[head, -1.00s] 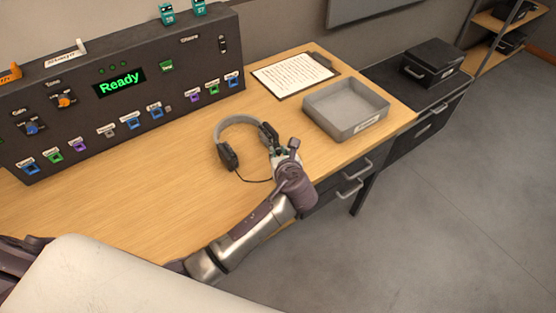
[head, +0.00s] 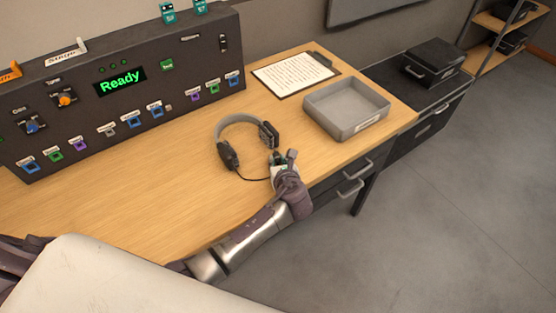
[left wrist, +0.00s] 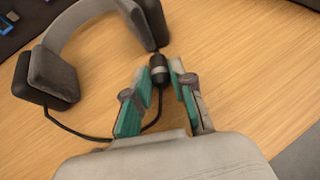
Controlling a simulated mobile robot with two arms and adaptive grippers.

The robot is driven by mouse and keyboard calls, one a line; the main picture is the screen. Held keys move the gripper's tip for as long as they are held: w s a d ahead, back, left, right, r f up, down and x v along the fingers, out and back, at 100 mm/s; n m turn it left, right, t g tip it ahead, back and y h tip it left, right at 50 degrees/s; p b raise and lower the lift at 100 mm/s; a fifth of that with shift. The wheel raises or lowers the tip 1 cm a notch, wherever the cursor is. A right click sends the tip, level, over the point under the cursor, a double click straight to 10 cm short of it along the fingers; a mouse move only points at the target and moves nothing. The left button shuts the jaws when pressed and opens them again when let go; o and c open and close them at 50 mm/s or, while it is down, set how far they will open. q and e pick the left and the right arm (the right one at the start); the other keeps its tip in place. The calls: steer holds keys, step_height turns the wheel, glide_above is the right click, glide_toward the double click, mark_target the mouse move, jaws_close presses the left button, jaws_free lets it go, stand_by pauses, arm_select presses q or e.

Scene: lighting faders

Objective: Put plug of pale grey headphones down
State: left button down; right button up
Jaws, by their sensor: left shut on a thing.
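The pale grey headphones (head: 240,122) lie on the wooden desk with dark ear cups; they also show at the upper left of the left wrist view (left wrist: 79,27). A dark cable (left wrist: 72,129) runs from the left ear cup to the plug (left wrist: 158,68), a short black cylinder with a grey band. My left gripper (head: 277,158) is shut on the plug, near the desk's front edge; its green-padded fingers (left wrist: 162,82) stand on either side of the plug. Whether the plug touches the desk I cannot tell. My right gripper is not in view.
A grey open tray (head: 346,132) stands at the desk's right end, beside a clipboard (head: 293,74). A dark control panel (head: 120,130) reading "Ready" stands along the back left. The desk front to the left of the headphones is clear.

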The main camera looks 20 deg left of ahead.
arm_select(q)
steer(key=shift+s+f, duration=0.15)
steer(key=shift+f, duration=0.15)
steer(key=c, duration=1)
jaws_free()
steer(key=shift+f, duration=0.2)
steer(key=shift+s+f, duration=0.1)
steer(key=shift+r, duration=0.4)
steer(key=v, duration=0.8)
steer(key=r+v, duration=0.1)
steer(key=v, duration=0.3)
steer(key=shift+w, duration=0.2)
